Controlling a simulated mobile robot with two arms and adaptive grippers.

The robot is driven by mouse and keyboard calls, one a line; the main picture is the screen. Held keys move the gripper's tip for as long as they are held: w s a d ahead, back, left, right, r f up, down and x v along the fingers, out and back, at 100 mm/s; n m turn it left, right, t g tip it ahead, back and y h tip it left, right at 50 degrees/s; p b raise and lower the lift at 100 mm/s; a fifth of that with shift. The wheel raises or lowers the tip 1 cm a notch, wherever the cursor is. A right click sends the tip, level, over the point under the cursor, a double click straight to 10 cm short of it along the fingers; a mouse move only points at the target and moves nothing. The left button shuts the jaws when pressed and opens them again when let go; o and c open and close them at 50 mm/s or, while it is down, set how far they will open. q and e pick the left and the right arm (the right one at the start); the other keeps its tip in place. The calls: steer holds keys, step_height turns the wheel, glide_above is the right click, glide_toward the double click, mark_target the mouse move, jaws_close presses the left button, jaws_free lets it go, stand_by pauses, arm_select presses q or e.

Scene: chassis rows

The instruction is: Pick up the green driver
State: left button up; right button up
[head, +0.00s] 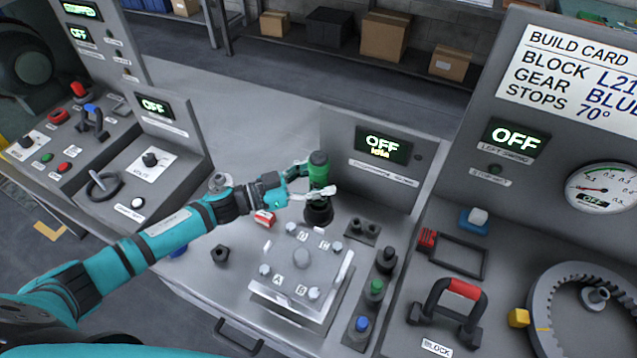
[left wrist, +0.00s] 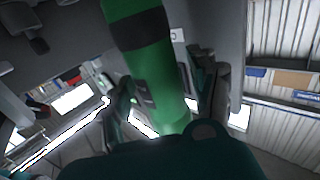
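The green driver (head: 318,172), with a dark top, stands upright in a black round holder (head: 318,210) on the middle bench. My left gripper (head: 311,182) is at the driver's handle, with one finger on its far side and one on its near side. In the left wrist view, the green driver (left wrist: 155,70) with its black band passes between the two fingers of my left gripper (left wrist: 170,85). The fingers are spread, and a narrow gap seems to show on the right side; contact is hard to judge. My right gripper is not in view.
A fixture plate (head: 302,262) with lettered posts stands just in front of the holder. A row of capped pegs (head: 375,290) is right of it. A panel reading OFF (head: 384,146) rises behind. A red-and-white block (head: 264,218) lies near my wrist.

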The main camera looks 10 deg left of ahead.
mark_target(319, 155)
arm_select(q)
jaws_close()
steer(key=shift+r, duration=0.1)
steer(key=shift+r, duration=0.1)
step_height(319, 155, up, 10)
steer(key=shift+f, duration=0.1)
stand_by(0.4)
steer(key=c, duration=0.6)
jaws_free()
jaws_close()
steer(key=shift+d, duration=0.1)
